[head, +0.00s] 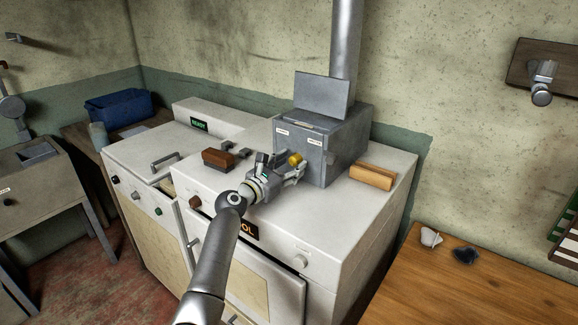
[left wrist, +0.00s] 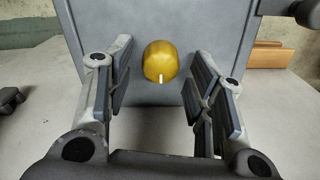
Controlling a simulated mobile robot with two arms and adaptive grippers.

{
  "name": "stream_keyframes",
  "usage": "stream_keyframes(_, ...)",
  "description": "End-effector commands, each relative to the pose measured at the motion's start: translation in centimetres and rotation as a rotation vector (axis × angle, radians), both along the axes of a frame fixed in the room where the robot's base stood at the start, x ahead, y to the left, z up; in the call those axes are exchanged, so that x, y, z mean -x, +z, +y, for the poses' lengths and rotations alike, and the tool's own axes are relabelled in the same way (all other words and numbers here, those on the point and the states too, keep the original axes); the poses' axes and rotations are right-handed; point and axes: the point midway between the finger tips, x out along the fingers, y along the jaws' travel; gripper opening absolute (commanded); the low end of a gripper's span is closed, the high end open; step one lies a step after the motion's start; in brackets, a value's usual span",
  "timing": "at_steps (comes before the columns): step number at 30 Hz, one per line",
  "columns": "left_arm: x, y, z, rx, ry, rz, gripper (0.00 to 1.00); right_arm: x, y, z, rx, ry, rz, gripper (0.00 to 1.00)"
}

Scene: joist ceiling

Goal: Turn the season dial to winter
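The season dial (head: 295,159) is a round yellow knob on the front face of a grey metal box (head: 345,138). Two small white labels sit above it, one on each side, too small to read surely. In the left wrist view the dial (left wrist: 160,60) shows a short white mark at its lower edge, pointing down. My left gripper (head: 289,172) is in front of the box, facing the dial. Its fingers are open, one on each side of the dial in the wrist view, with visible gaps and no contact seen. My right gripper is not in view.
The box stands on a white cabinet top (head: 358,204), with a pipe (head: 346,40) rising behind it. A brown-topped block (head: 218,158) lies to the left and a wooden block (head: 372,176) to the right. A wooden table (head: 480,285) is at lower right.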

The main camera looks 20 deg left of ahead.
Motion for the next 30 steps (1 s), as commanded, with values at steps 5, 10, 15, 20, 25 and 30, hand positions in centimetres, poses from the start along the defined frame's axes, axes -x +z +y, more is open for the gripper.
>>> stream_keyframes(5,0.0,0.0,0.0,0.0,0.0,0.0,0.23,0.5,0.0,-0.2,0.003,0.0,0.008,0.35)
stream_keyframes(10,0.0,0.0,0.0,0.0,0.0,0.0,0.06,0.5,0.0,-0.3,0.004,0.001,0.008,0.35)
stream_keyframes(15,0.0,-0.1,0.0,-0.013,0.0,-0.004,0.06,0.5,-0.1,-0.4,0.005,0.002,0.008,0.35)
stream_keyframes(20,0.0,-0.1,0.1,-0.061,0.0,-0.021,0.06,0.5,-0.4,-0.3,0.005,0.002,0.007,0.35)
stream_keyframes(25,0.0,-0.2,0.1,-0.16,0.0,-0.058,0.06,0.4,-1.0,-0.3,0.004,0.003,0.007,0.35)
stream_keyframes(30,0.0,-0.2,0.1,-0.301,0.0,-0.109,0.06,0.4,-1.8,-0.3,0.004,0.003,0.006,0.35)
